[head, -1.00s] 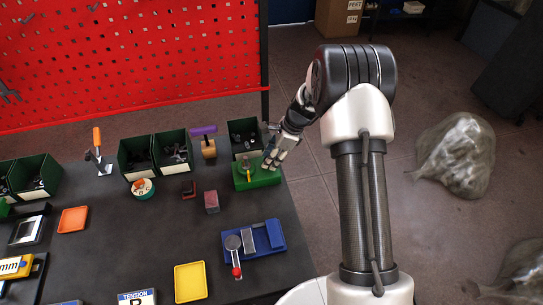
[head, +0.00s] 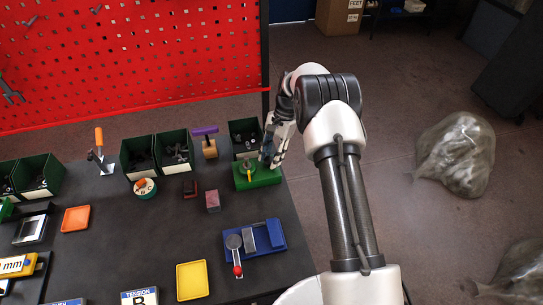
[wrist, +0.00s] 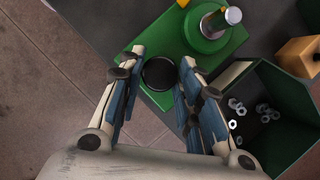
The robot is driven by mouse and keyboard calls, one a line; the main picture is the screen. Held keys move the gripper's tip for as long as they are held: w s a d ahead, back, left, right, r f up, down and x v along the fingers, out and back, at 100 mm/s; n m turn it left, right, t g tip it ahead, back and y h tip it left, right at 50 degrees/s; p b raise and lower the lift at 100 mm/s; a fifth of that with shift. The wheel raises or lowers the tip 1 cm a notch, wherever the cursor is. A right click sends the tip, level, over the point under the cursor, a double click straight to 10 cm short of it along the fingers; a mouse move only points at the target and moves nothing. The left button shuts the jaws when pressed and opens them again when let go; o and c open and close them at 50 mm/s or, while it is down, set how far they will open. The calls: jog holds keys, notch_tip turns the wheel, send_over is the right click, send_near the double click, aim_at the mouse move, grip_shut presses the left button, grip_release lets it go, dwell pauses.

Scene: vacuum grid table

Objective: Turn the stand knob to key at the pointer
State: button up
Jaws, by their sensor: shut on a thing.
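The green stand (head: 266,182) sits near the right edge of the dark table. In the wrist view its green base (wrist: 196,58) carries a round green hub (wrist: 208,27) with a silver post (wrist: 233,15). A black round knob (wrist: 158,74) lies at one end of the base. My gripper (head: 268,163) comes down on the stand's right side. In the wrist view my gripper's fingers (wrist: 163,62) stand on either side of the knob, shut on it. The pointer and any key marks on the knob cannot be made out.
A green bin (wrist: 285,115) with nuts is close beside the stand; it also shows behind it in the head view (head: 244,134). A purple-handled tool (head: 209,146) stands left of it. A blue fixture (head: 256,240) lies in front.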

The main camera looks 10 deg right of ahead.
jog(key=shift+n, duration=0.8)
jog(key=shift+h, duration=0.3)
jog(key=o, duration=1)
jog(key=shift+o, duration=0.2)
jog(key=shift+w, duration=0.1)
jog(key=v, duration=1.2)
jog(key=shift+w, duration=0.15)
